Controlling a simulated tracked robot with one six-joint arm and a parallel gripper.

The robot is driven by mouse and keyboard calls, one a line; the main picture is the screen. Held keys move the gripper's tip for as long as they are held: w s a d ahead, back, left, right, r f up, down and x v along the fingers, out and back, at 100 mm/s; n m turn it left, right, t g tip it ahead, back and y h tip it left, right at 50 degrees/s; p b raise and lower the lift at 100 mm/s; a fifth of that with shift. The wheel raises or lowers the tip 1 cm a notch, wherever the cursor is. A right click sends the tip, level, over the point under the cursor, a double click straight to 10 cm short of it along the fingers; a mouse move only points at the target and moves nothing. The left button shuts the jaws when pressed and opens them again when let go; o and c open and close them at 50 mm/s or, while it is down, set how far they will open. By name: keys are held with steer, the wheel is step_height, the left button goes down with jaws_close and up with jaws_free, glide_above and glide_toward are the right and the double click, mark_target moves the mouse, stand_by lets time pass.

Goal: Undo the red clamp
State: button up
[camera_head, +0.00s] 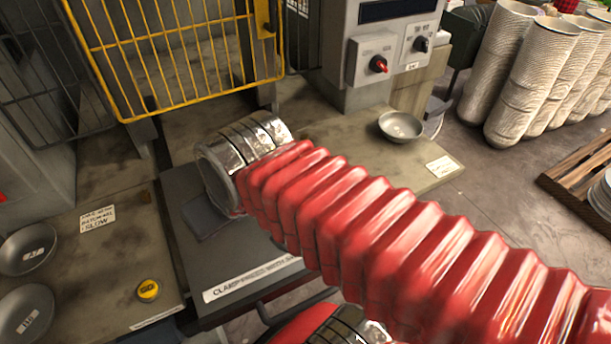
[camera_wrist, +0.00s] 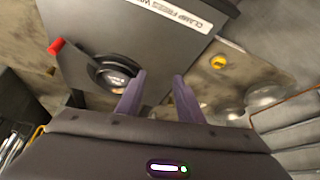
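The red clamp's handle shows a red tip (camera_wrist: 57,46) on a dark lever in the wrist view, at the left edge of the grey machine top (camera_wrist: 150,35). The lever runs down to a round dark fitting (camera_wrist: 112,75) with a shiny centre. My gripper (camera_wrist: 159,75) is open and empty, its two purple fingers spread. In the picture the handle tip is up and left of the fingers, and the fitting is just beside the left finger. I cannot tell the gap in depth. In the head view my arm hides the gripper and the clamp.
A yellow button (camera_head: 148,290) sits on the left bench. Grey bowls (camera_head: 28,247) stand at the left edge; another bowl (camera_head: 400,127) is on the right bench. A yellow mesh gate (camera_head: 180,110) and a control box with a red knob (camera_head: 378,64) stand behind.

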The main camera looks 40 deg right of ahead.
steer(key=d+r+m+g+y, duration=0.1)
steer(key=d+r+m+y, duration=0.1)
steer(key=d+m, duration=2.4)
steer(key=r+m, duration=0.1)
steer(key=m, duration=0.2)
steer(key=shift+s+m+g, duration=0.3)
steer(key=shift+s+m, duration=0.05)
steer(key=shift+m, duration=0.05)
steer(key=x, duration=1.3)
steer(key=shift+w+a+f, duration=0.15)
steer(key=shift+a+f, duration=0.05)
steer(key=shift+f, duration=0.05)
steer(key=shift+c, duration=0.6)
